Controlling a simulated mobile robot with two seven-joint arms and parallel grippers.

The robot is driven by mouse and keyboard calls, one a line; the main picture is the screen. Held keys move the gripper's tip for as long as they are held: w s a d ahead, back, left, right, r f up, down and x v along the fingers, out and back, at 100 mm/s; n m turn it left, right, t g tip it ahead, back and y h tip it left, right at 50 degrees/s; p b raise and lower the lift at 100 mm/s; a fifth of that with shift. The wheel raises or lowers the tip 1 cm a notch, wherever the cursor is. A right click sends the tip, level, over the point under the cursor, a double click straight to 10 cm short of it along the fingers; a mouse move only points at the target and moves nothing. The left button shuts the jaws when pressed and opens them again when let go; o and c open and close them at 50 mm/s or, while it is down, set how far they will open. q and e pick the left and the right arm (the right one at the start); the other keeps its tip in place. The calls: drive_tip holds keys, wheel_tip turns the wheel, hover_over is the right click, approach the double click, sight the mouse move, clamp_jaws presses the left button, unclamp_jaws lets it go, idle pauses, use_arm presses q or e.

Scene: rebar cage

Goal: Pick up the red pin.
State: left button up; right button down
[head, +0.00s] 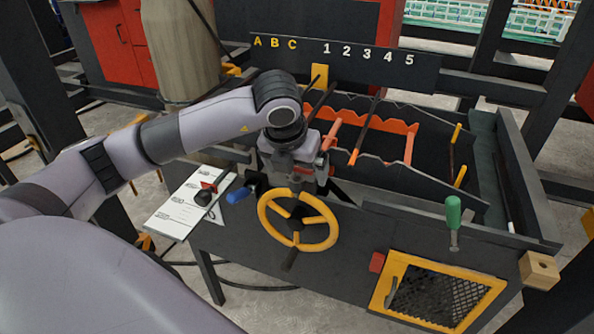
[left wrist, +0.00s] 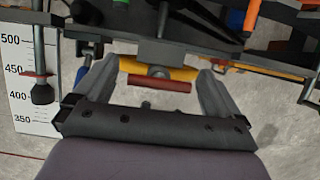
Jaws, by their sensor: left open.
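In the left wrist view a short red bar (left wrist: 159,83), which looks like the red pin, lies crosswise between the two fingers of my left gripper (left wrist: 154,75). The fingers are apart, one to each side of it, and I see no grip on it. How far it is from the fingers in depth I cannot tell. In the head view my left gripper (head: 305,180) hangs above the yellow handwheel (head: 316,242), in front of the rack. I cannot make out the pin there. My right gripper is not in view.
A blue handle (head: 238,195) and a red-and-black knob (head: 204,194) are to the left. A green handle (head: 453,212) stands to the right, above a yellow-framed mesh door (head: 396,318).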

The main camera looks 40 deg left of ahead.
use_arm(q)
drive_tip(key=shift+x, duration=0.8)
drive_tip(key=c, duration=1.2)
drive_tip(key=shift+r, duration=0.15)
